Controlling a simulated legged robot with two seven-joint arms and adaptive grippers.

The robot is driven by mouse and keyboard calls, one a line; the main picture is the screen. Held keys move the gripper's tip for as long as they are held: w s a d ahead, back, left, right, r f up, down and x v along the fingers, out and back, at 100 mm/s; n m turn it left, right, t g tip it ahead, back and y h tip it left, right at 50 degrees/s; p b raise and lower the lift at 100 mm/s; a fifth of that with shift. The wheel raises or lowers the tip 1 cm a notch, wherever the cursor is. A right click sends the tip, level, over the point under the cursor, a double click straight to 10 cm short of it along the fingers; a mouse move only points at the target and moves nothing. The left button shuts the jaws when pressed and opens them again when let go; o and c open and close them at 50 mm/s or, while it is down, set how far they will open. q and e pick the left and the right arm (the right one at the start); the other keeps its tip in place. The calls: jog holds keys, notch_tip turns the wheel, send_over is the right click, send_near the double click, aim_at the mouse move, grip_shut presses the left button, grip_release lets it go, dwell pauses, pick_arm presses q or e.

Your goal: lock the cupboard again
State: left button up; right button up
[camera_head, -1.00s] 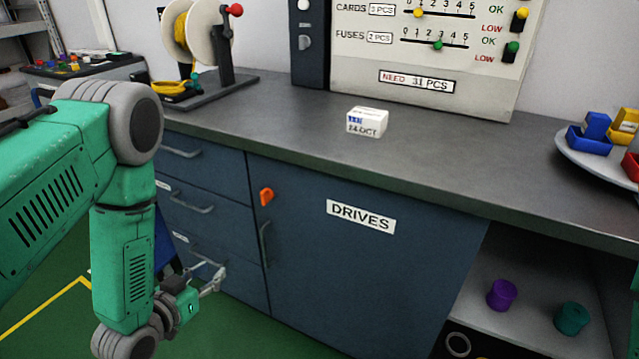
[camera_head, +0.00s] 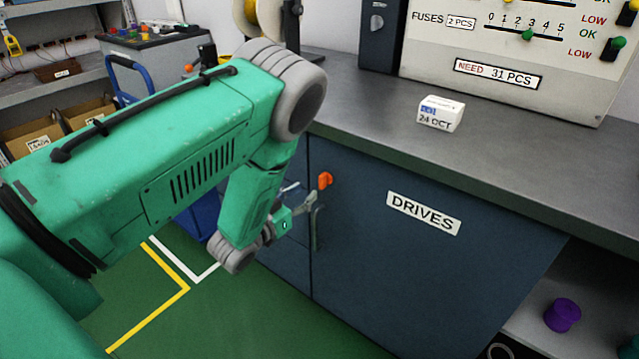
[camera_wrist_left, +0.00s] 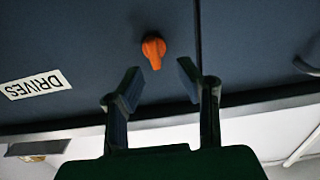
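The cupboard door (camera_head: 420,270) is dark blue, carries a DRIVES label (camera_head: 424,213) and looks closed. The orange turn knob (camera_head: 325,181) sits at its upper left corner, above a grey door handle (camera_head: 318,230). In the left wrist view the orange knob (camera_wrist_left: 153,50) shows upside down, just beyond and between the fingertips. My left gripper (camera_head: 309,201) is close to the knob, a little below it in the head view. In the left wrist view my left gripper (camera_wrist_left: 160,71) is open, with nothing between its fingers. My right gripper is not in view.
An open shelf at lower right holds a purple cylinder (camera_head: 562,315). Drawers left of the door are partly hidden behind my left arm. Green floor (camera_head: 230,315) is clear at lower left.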

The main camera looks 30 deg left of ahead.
aim_at(319, 183)
pick_arm(q)
jog(key=w, duration=0.2)
jog(key=w+d, duration=0.1)
jog(key=w, duration=0.1)
jog(key=w+b, duration=0.1)
jog(key=w, duration=0.1)
jog(key=shift+d+r, duration=0.25)
jog(key=shift+d, duration=0.15)
jog(key=shift+a+f, duration=0.1)
jog(key=shift+a, duration=0.2)
jog(key=shift+w+a, duration=0.1)
jog(key=shift+a, duration=0.05)
jog(key=shift+c, duration=0.8)
grip_shut()
